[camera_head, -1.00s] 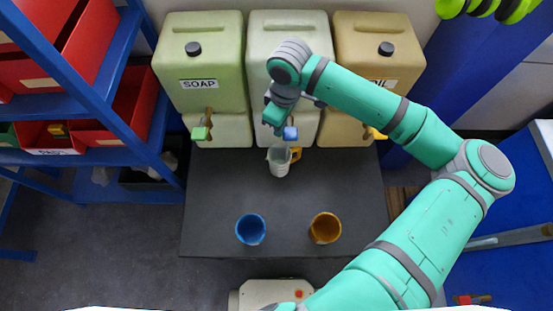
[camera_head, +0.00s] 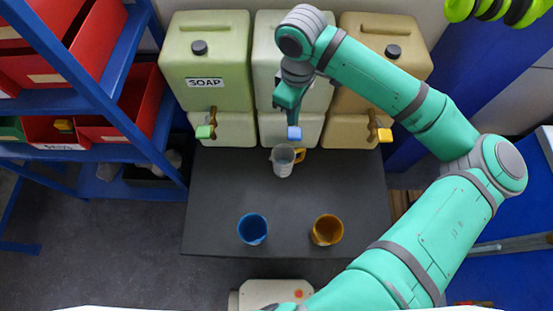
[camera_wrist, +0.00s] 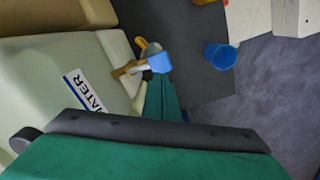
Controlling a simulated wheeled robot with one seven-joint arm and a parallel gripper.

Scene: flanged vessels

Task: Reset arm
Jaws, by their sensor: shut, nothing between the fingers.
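My gripper (camera_head: 289,104) is shut and empty in front of the middle pale tank (camera_head: 268,70). Its green fingers (camera_wrist: 162,97) also show shut in the wrist view, close to the blue tap (camera_wrist: 160,62). In the head view the blue tap (camera_head: 294,133) is just below the fingertips; I cannot tell if they touch. A clear jug with a yellow handle (camera_head: 283,160) stands upright on the dark table (camera_head: 230,185) below this tap, apart from my gripper. The wrist view shows the middle tank's WATER label (camera_wrist: 87,93).
A SOAP tank (camera_head: 207,65) with a green tap stands left, a tan tank (camera_head: 385,70) with a yellow tap right. A blue cup (camera_head: 252,228) and an orange cup (camera_head: 327,229) stand at the table's front. A blue shelf (camera_head: 150,145) with red bins is at left.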

